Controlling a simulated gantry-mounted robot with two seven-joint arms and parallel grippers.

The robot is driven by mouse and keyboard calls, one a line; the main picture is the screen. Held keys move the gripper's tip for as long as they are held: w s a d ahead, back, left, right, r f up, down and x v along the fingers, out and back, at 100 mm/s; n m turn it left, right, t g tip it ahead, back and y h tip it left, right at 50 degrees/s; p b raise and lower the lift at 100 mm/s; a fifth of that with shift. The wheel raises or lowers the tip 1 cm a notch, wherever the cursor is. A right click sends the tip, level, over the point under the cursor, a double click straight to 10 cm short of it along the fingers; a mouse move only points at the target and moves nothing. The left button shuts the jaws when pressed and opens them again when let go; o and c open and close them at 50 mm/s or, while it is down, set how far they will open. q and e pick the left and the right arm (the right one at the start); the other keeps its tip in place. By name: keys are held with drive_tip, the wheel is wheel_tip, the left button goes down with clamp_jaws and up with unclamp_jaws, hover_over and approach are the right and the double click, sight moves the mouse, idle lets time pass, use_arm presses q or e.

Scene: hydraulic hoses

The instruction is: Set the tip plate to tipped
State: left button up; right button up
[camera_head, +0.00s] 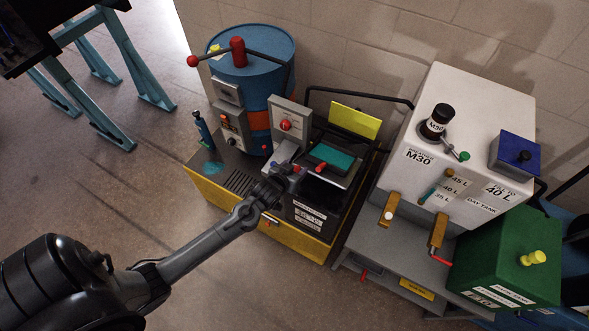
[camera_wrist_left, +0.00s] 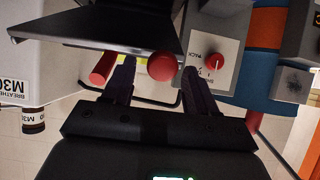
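A tray-like unit with a teal top (camera_head: 338,156) and a red grip (camera_head: 321,167) sits on the black cabinet; I take it for the tip plate, though no label confirms this. My left gripper (camera_head: 287,172) is at the left side of this unit. In the left wrist view, my left gripper (camera_wrist_left: 160,84) has its fingers apart, with nothing seen clasped. A red round end (camera_wrist_left: 162,66) appears between the fingertips, below a dark plate (camera_wrist_left: 110,27); contact cannot be told. A red cylinder (camera_wrist_left: 103,69) is beside the left finger. My right gripper is not in view.
A grey box with a red dial (camera_head: 286,125) stands behind my left gripper, near a blue drum (camera_head: 262,70). A yellow panel (camera_head: 355,121) stands behind the teal top. A white tank (camera_head: 470,105) and green box (camera_head: 510,255) are to the right. Floor in front is clear.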

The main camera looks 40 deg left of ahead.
use_arm(q)
drive_tip(key=shift+s+f, duration=0.1)
drive_tip(key=shift+f, duration=0.05)
drive_tip(key=shift+s, duration=0.1)
drive_tip(key=v, duration=1)
drive_tip(key=shift+s+r, duration=0.25)
drive_tip(key=shift+d, duration=0.1)
drive_tip(key=s+d+r+m+g+h, duration=0.1)
drive_tip(key=s+d+m+g, duration=0.1)
drive_tip(key=s+d+g, duration=0.35)
drive_tip(key=s+d+r+m+g+h, duration=0.1)
drive_tip(key=s+d+m+g+h, duration=0.15)
drive_tip(key=s+d, duration=0.55)
drive_tip(key=w+a+p+v, duration=0.1)
drive_tip(key=w+p+v, duration=0.1)
drive_tip(key=p+v, duration=1.3)
drive_tip(key=shift+a+r+y, duration=0.15)
drive_tip(key=shift+r+y, duration=0.2)
drive_tip(key=shift+r, duration=0.2)
